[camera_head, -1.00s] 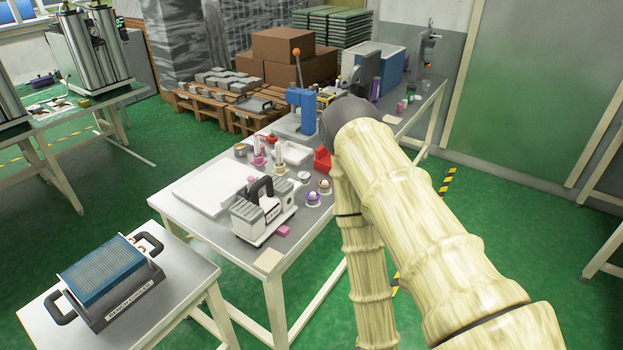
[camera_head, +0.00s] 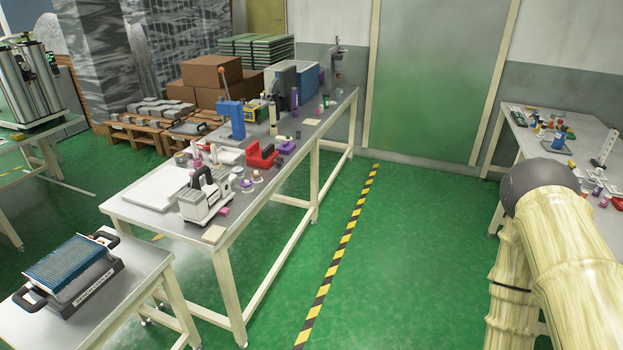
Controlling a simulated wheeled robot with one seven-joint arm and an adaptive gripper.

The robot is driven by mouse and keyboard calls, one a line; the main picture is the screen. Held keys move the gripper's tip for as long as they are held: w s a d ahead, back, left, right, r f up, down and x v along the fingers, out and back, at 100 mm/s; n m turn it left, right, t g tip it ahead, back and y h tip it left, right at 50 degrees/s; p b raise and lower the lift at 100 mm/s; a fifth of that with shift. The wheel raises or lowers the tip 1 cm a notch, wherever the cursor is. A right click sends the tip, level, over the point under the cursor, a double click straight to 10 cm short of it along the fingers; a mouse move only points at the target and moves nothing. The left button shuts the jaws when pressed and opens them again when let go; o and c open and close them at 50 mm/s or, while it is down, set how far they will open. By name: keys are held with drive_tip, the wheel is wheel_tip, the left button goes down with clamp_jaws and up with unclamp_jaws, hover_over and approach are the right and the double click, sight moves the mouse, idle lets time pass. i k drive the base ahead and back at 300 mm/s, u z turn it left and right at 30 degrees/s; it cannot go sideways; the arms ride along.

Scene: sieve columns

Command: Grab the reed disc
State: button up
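I cannot pick out a reed disc for certain in the head view. Small round pieces on the middle workbench (camera_head: 214,234) include a white-topped purple one (camera_head: 257,177) and one with a pale top (camera_head: 246,186), too small to tell apart. More small coloured pieces lie on the right bench (camera_head: 530,121), also too small to name. My pale, ribbed arm stands at the right edge, with its dark elbow in front of the right bench. My gripper is not visible, so its state does not show.
The middle workbench holds a white board (camera_head: 158,187), a grey handled device (camera_head: 205,196), a red holder (camera_head: 262,155) and a blue press (camera_head: 236,118). A bench cooler (camera_head: 70,272) stands at front left. Green floor (camera_head: 415,260) lies clear between the benches, crossed by yellow-black tape (camera_head: 338,255).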

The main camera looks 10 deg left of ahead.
sight(238, 170)
drive_tip(key=z, duration=0.6)
drive_tip(key=i, duration=1.6)
drive_tip(key=u, duration=1.45)
drive_tip(key=i, duration=0.85)
drive_tip(key=u, duration=0.9)
